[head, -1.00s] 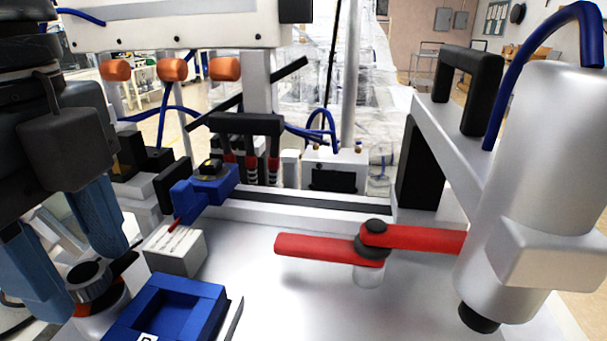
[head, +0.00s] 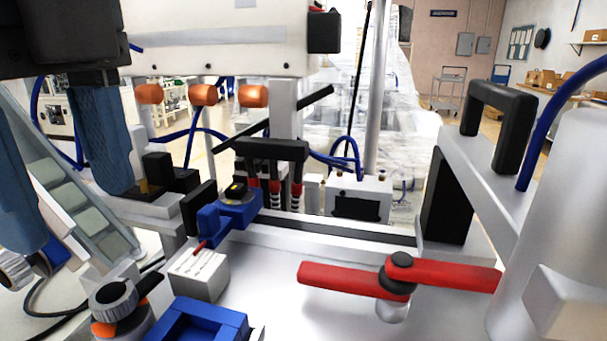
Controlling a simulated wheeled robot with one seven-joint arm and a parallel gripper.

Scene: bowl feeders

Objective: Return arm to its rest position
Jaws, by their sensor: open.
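My gripper (head: 62,205) is at the left edge of the head view, with two blue fingers pointing down and spread wide apart. Nothing shows between the fingers. It hangs in front of a slanted rail with pale square pads (head: 80,205) and above and left of a black and orange knob (head: 115,300). The upper part of my arm is cut off by the frame's top left corner.
A blue square tray (head: 200,325) and a small white block (head: 199,274) stand at the front. A blue clamp (head: 228,218) sits on the machine's rail. A red lever (head: 345,280) spans the right side. A white beam with orange knobs (head: 203,95) crosses behind.

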